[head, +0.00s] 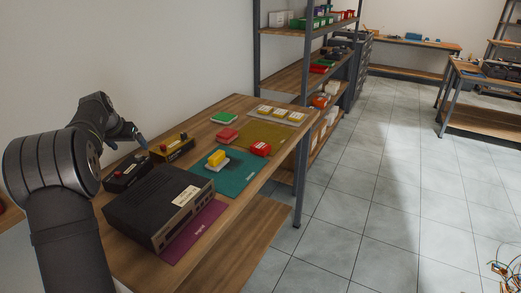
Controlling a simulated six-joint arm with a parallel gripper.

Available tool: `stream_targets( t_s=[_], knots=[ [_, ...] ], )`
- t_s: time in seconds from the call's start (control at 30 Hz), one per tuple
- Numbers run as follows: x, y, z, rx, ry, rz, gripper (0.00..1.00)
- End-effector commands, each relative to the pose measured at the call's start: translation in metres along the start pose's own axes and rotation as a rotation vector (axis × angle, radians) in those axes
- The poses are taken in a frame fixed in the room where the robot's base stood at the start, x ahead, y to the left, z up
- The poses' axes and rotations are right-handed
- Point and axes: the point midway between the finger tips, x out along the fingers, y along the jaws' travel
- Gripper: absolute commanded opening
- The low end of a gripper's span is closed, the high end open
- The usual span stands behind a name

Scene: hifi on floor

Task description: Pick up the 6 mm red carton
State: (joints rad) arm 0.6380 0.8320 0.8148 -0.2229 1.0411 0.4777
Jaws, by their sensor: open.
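Two red boxes lie on the wooden workbench. One red box (260,148) with a small pale label sits at the front edge of the olive mat, near the teal mat. The other, a flatter pinkish-red box (228,134), lies further left, between the teal and olive mats. The print is too small to read, so I cannot tell which is the 6 mm carton. My gripper (142,141) is at the left, above the back of the bench near the black and yellow boxes. It is apart from both red boxes and holds nothing visible. Its fingers are small and partly hidden.
A black hi-fi unit (157,203) stands in front, partly over a purple mat (194,232). A yellow carton (217,157) rests on a white piece on the teal mat (232,180). A green box (223,117) and a tray of yellow-labelled boxes (277,114) lie further back.

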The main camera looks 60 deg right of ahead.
Motion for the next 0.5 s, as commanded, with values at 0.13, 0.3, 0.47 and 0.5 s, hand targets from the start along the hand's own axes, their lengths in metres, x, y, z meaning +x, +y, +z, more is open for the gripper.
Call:
stream_targets(
  t_s=[0.13, 0.3, 0.47, 0.5],
  knots=[
    [0.003, 0.019, -0.009, 0.024, 0.003, 0.013, 0.91],
    [0.01, 0.114, -0.048, 0.139, 0.022, 0.077, 0.91],
    [0.011, 0.239, -0.079, 0.279, 0.043, 0.16, 0.91],
    [0.009, 0.268, -0.084, 0.31, 0.048, 0.179, 0.91]
  ],
)
